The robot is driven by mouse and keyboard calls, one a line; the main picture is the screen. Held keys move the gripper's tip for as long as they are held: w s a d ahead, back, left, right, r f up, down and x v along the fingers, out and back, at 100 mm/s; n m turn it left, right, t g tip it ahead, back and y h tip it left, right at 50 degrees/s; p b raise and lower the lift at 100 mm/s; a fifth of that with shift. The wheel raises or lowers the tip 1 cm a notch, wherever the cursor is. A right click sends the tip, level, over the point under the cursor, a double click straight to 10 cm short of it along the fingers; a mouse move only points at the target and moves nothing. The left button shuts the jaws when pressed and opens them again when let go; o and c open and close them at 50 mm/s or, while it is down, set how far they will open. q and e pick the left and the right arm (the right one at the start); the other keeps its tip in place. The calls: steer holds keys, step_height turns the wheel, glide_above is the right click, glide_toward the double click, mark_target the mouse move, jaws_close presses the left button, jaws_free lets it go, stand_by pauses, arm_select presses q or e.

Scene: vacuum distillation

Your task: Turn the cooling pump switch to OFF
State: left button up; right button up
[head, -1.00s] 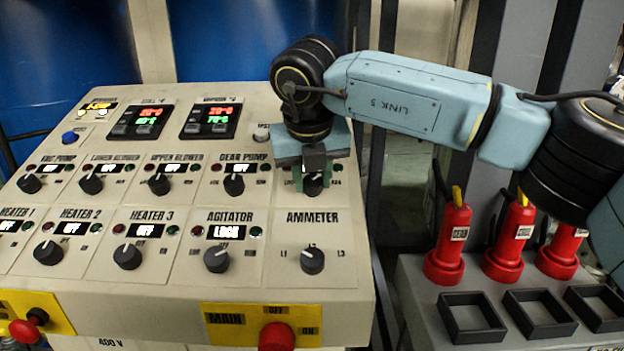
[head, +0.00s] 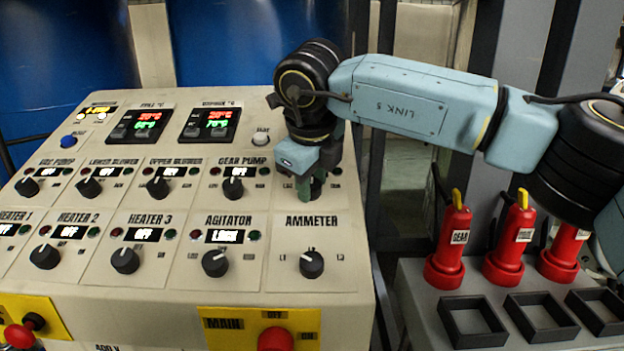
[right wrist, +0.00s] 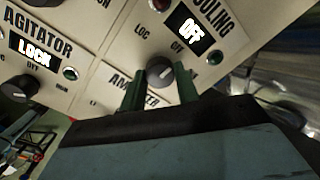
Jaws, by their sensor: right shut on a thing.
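The cooling pump switch (right wrist: 160,71) is a dark round knob at the right end of the panel's upper knob row. In the right wrist view its display (right wrist: 194,34) reads OFF, and part of its label shows. My right gripper (right wrist: 160,84) has its two green fingers on either side of the knob and is shut on it. In the head view the right gripper (head: 308,188) reaches down onto the panel and hides most of the switch and its display. My left gripper is not in view.
The ammeter knob (head: 311,264) lies just below, and the gear pump knob (head: 233,189) is to the left. Several red plugs (head: 508,240) stand on a grey stand to the right.

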steer(key=shift+r, duration=0.1)
stand_by(0.3)
steer(key=o, duration=1)
steer(key=shift+c, duration=0.2)
steer(key=v, duration=1.3)
steer(key=shift+b, duration=0.35)
steer(key=shift+a+r, duration=0.1)
